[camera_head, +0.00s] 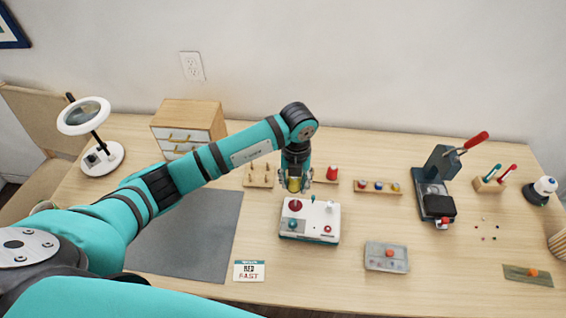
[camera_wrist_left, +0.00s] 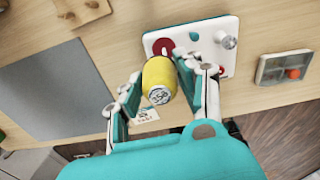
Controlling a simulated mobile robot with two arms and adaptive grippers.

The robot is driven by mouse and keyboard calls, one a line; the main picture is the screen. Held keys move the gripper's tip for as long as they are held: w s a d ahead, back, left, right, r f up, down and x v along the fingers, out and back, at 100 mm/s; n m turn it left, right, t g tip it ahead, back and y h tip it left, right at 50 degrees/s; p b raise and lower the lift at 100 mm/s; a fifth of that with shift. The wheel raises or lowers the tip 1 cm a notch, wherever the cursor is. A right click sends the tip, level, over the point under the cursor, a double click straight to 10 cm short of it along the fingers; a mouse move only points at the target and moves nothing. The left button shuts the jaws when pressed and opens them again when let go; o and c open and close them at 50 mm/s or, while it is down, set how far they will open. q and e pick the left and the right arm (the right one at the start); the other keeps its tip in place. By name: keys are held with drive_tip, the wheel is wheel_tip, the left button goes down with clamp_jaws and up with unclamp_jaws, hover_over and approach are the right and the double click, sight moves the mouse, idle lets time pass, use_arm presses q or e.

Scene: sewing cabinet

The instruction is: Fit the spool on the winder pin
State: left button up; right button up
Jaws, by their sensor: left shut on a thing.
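A white winder box (camera_head: 299,235) with a teal edge stands mid-table; it also shows in the wrist view (camera_wrist_left: 197,42). It carries a red disc (camera_head: 295,205), a teal knob (camera_head: 292,224), a red button (camera_head: 328,229) and a silver post. My left gripper (camera_head: 296,180) is shut on a yellow spool (camera_wrist_left: 160,79), its printed end facing the wrist camera. In the head view the spool (camera_head: 294,185) appears just behind the red disc. In the wrist view it overlaps the disc's edge. I cannot tell how high it is or which part is the winder pin. My right gripper is out of view.
A wooden peg rack (camera_head: 258,182) and a red spool (camera_head: 332,173) stand behind the winder. A card reading RED FAST (camera_head: 249,271) lies front left, by a grey mat (camera_head: 195,235). A grey tray (camera_head: 386,257) lies right. A lever press (camera_head: 436,185) stands farther right.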

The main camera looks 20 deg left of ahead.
sight(296, 192)
use_arm(q)
drive_tip(key=shift+s+d, duration=0.1)
drive_tip(key=shift+d, duration=0.25)
wheel_tip(296, 192, down, 2)
drive_tip(key=shift+b, duration=0.7)
drive_tip(key=shift+w+f+b, duration=0.2)
drive_tip(key=shift+f+b, duration=0.4)
drive_tip(key=shift+f, duration=0.5)
drive_tip(key=shift+f+b, duration=0.2)
drive_tip(key=shift+b, duration=0.2)
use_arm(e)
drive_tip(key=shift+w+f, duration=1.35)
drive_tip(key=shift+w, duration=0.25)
use_arm(q)
drive_tip(key=shift+s, duration=0.1)
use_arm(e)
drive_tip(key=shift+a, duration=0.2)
use_arm(q)
drive_tip(key=shift+f, duration=0.2)
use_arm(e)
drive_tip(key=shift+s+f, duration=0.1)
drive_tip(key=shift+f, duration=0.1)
